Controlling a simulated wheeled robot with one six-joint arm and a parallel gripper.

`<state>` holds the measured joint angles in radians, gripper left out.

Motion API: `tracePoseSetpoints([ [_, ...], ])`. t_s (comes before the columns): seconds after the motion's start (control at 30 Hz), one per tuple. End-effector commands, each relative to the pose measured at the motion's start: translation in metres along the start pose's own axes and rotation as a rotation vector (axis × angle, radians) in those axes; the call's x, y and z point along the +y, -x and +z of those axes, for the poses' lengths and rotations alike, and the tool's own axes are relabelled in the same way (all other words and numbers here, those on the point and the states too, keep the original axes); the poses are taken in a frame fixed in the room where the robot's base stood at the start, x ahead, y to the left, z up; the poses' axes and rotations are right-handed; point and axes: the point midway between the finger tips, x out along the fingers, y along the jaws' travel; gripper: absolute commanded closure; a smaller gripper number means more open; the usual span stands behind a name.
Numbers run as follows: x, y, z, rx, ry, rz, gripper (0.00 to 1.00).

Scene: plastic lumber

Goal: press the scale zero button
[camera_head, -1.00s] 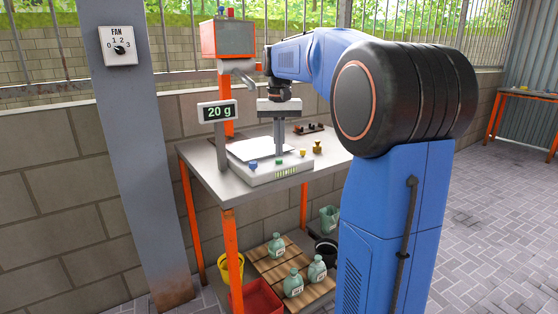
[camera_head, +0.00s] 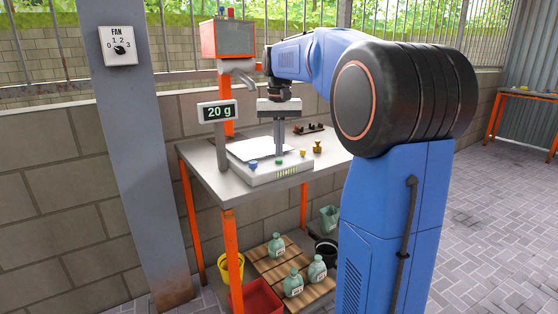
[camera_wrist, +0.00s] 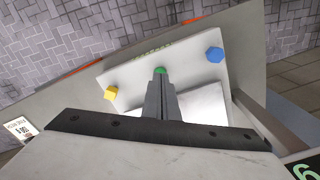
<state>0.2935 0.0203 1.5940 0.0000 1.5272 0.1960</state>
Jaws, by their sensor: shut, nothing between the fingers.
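The scale (camera_head: 262,172) is a white box with a pale plate on the bench. Its display (camera_head: 217,112) on a post reads 20 g. Along the scale's front stand a blue button (camera_head: 253,165), a green button (camera_head: 279,161) and a yellow button (camera_head: 303,155); I cannot read which is zero. My gripper (camera_head: 279,148) is shut and empty, pointing down at the green button. In the wrist view, my fingertips (camera_wrist: 160,76) partly overlap the green button (camera_wrist: 159,69). I cannot tell whether they touch it. The blue button (camera_wrist: 215,54) and yellow button (camera_wrist: 111,93) are clear to either side.
A red box-shaped machine (camera_head: 228,38) on an orange post stands behind the scale. A small brass-coloured piece (camera_head: 318,147) and a dark rack (camera_head: 309,129) sit to its right. Bottles (camera_head: 293,283) and buckets are below the bench. A fan switch (camera_head: 122,46) is on the pillar.

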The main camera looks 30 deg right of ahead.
Motion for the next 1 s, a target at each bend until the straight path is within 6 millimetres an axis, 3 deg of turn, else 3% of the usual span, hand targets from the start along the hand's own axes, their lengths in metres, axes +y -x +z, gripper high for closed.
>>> tracePoseSetpoints([
  [0.57,0.0,-0.001,0.0,0.0,0.0,0.0,1.0],
  [1.0,0.0,-0.013,0.0,0.0,0.0,0.0,1.0],
])
